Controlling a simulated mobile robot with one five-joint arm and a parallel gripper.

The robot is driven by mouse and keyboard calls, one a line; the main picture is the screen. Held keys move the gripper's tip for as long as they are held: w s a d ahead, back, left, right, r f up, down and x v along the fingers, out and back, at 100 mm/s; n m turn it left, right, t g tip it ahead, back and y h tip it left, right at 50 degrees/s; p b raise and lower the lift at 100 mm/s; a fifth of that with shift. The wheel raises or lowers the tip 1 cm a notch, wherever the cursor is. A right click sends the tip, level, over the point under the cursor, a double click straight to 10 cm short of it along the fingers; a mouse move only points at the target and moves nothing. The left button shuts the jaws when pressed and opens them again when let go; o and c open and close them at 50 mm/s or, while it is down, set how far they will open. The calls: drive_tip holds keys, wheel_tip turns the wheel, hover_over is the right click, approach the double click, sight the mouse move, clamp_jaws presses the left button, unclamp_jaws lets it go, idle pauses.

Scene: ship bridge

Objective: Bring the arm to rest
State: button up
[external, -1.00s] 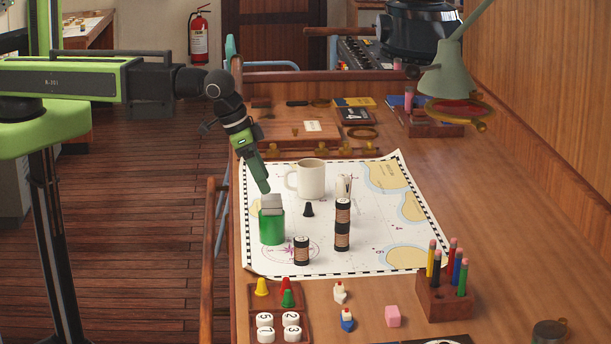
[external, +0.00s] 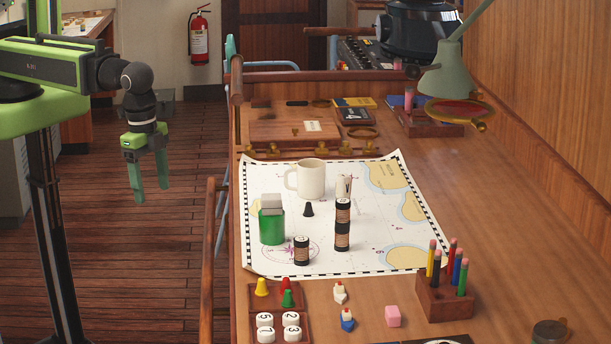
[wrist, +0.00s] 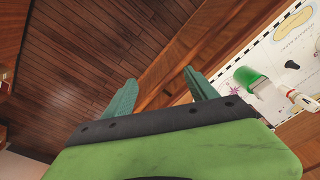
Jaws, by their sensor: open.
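My gripper (external: 151,185) hangs over the wooden floor, left of the chart table, with its fingers pointing down. It is open and empty. In the wrist view my gripper (wrist: 160,90) shows two green fingers spread apart with nothing between them. My arm is drawn back and bent down at the wrist. The green can (external: 272,228) with a grey block on top stands on the chart (external: 380,225), well apart from my gripper. The green can also shows at the right of the wrist view (wrist: 250,78).
The table's wooden rail (external: 209,250) lies between my gripper and the chart. On the chart stand a white mug (external: 311,179), a small black cone (external: 308,210) and dark spools (external: 342,235). A pencil block (external: 445,297) is at the right. The floor (external: 150,270) below my gripper is clear.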

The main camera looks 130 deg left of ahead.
drive_tip(key=shift+m+g, duration=0.3)
drive_tip(key=shift+m, duration=0.5)
drive_tip(key=s+d, duration=0.2)
drive_tip(key=d, duration=0.2)
drive_tip(key=shift+s+d, duration=0.1)
drive_tip(key=shift+s, duration=0.3)
drive_tip(key=shift+f, duration=0.1)
